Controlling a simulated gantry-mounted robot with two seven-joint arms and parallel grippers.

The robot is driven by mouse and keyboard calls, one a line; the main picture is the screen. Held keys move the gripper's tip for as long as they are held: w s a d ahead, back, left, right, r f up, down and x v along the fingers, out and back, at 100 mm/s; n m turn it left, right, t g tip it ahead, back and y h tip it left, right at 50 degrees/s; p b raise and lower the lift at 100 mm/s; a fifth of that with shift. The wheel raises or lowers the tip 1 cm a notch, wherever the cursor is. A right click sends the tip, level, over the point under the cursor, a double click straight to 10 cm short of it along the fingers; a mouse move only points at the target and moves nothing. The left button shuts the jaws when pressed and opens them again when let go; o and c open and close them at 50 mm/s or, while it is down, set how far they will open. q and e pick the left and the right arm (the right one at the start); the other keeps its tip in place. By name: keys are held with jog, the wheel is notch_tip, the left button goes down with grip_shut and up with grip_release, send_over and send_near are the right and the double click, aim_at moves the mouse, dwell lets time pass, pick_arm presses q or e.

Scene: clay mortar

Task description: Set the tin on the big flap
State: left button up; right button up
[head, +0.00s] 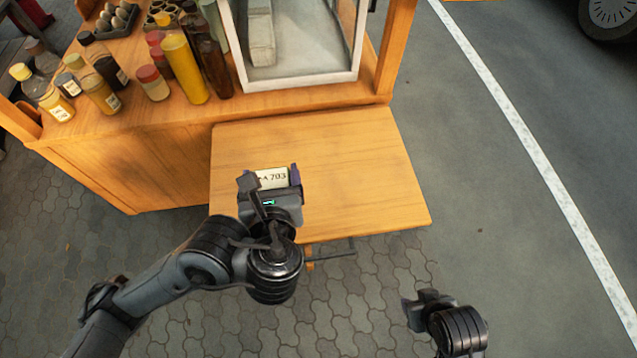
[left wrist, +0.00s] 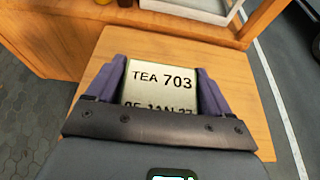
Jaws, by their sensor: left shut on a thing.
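The tin (head: 272,178) is pale with dark print, and in the left wrist view the tin (left wrist: 160,84) reads "TEA 703" with a partly hidden second line. My left gripper (head: 270,180) is shut on it, with one purple-grey finger on each side. The big flap (head: 340,150) is a flat wooden board sticking out from the cart's front. The tin is over the left middle part of the flap; whether it touches the board cannot be told. My right gripper (head: 425,300) is off the flap at the lower right, over the paving; its fingers are unclear.
The wooden cart counter (head: 130,120) holds several bottles, with a yellow bottle (head: 183,70) near its edge. A white-framed glass case (head: 300,80) stands behind the flap. The flap's right side is bare. A bracket (head: 335,250) shows below its front edge.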

pick_arm(q)
jog(key=f+b, duration=0.1)
jog(key=f, duration=0.1)
jog(key=f+b, duration=0.1)
jog(key=f, duration=0.1)
jog(key=shift+a, duration=0.2)
jog(key=shift+f+b, duration=0.25)
jog(key=shift+b, duration=0.2)
jog(key=w+a+f+b, duration=0.4)
jog(key=w, duration=0.1)
jog(key=w+a+f+b, duration=0.2)
jog(key=w+b, duration=0.1)
jog(key=shift+a+f, duration=0.3)
jog(key=shift+a, duration=0.1)
jog(key=shift+w+a+f, duration=0.1)
jog(key=shift+w+a, duration=0.2)
jog(key=shift+w, duration=0.1)
jog(key=shift+f+b, duration=1.95)
jog(key=shift+f, duration=0.05)
pick_arm(e)
notch_tip(320, 180, down, 15)
jog(key=shift+a, duration=0.2)
jog(key=shift+f, duration=0.1)
pick_arm(q)
jog(key=shift+f, duration=0.15)
jog(key=o, duration=1)
jog(key=shift+o, duration=0.2)
pick_arm(e)
jog(key=shift+f, duration=0.1)
